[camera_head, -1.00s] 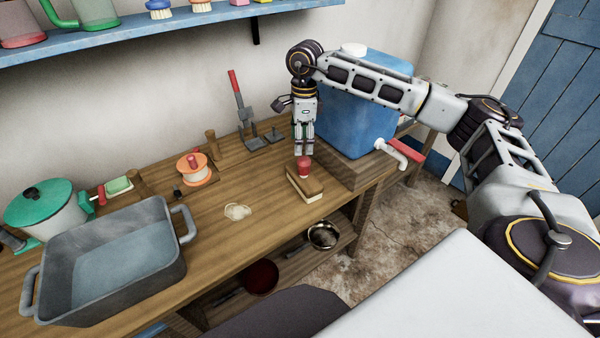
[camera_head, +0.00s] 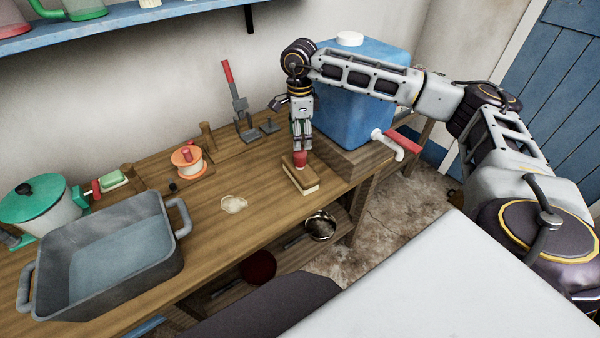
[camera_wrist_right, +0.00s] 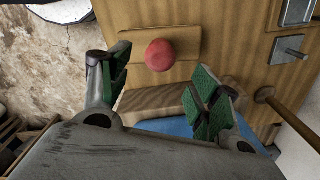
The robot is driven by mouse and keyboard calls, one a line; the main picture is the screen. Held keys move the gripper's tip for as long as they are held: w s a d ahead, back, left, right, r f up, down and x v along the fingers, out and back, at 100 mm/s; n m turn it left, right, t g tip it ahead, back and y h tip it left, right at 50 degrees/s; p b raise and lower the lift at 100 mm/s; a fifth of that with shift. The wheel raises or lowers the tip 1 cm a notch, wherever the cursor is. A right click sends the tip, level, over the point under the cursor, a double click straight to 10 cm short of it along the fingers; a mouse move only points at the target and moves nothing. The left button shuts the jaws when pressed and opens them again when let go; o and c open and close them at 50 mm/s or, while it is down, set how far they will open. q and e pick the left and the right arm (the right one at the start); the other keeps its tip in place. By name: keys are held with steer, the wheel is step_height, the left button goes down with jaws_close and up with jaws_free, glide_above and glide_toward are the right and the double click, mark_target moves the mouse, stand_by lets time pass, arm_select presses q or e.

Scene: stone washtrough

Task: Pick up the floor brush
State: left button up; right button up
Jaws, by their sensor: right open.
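The floor brush (camera_head: 302,181) lies on the wooden bench, a brown block with pale bristles below and a red knob on top. My right gripper (camera_head: 301,147) points down just above it, its fingertips close to the red knob. In the right wrist view the red knob of the floor brush (camera_wrist_right: 160,55) shows ahead of the two green-padded fingers, in the gap between them. My right gripper (camera_wrist_right: 158,92) is open there, with nothing between its pads. Whether the fingertips touch the knob I cannot tell. My left gripper is not in view.
A blue water container (camera_head: 352,100) with a white tap stands on a wooden block just behind and right of the brush. A grey basin (camera_head: 105,262) of water stands at the left. An orange spool (camera_head: 188,161) and a metal stand (camera_head: 244,115) are along the back. The bench front is mostly clear.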

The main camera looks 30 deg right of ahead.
mark_target(300, 159)
steer(key=shift+f, duration=2.3)
steer(key=shift+f, duration=2.75)
jaws_close()
